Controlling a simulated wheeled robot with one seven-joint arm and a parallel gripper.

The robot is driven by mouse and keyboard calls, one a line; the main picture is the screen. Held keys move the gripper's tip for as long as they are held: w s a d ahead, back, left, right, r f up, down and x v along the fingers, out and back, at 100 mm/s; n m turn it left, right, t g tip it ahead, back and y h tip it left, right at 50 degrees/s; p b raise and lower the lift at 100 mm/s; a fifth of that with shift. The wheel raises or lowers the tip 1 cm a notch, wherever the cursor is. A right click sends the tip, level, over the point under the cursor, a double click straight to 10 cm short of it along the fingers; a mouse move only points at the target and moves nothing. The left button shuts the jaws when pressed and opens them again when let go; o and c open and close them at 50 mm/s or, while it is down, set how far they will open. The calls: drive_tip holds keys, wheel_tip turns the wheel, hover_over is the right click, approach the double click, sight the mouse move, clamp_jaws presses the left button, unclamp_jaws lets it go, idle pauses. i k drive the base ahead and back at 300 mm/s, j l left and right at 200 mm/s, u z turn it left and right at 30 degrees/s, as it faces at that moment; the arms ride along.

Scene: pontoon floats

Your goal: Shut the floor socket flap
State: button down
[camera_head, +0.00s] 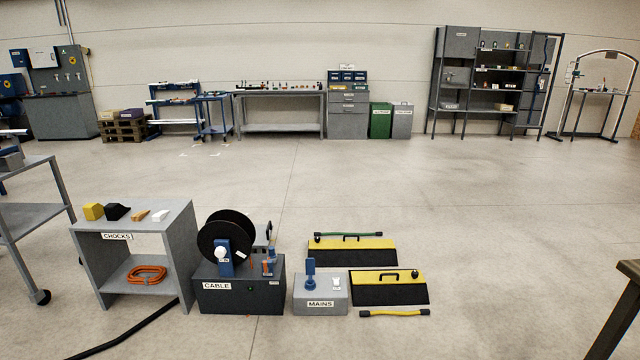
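A low grey box labelled MAINS (320,295) stands on the floor at the lower middle. A blue upright piece (310,273) rises from the left of its top; it looks like a raised socket flap, but it is too small to be certain. A small white tag (336,283) is on the right of the same top. My gripper is not in view.
A dark CABLE box (240,290) with a black reel (226,237) stands just left of the MAINS box. Yellow-and-black ramps (390,288) lie to its right. A CHOCKS shelf (135,245) is farther left. A dark table corner (628,268) shows at right. The middle floor is clear.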

sight(310, 263)
drive_tip(key=i, duration=1.9)
drive_tip(key=i+l+u, duration=0.15)
drive_tip(key=i+u, duration=0.25)
drive_tip(key=i, duration=0.2)
drive_tip(key=i+l+u, duration=0.4)
drive_tip(key=i, duration=0.15)
drive_tip(key=i+l+u, duration=0.8)
drive_tip(key=i+l, duration=0.15)
drive_tip(key=l, duration=0.2)
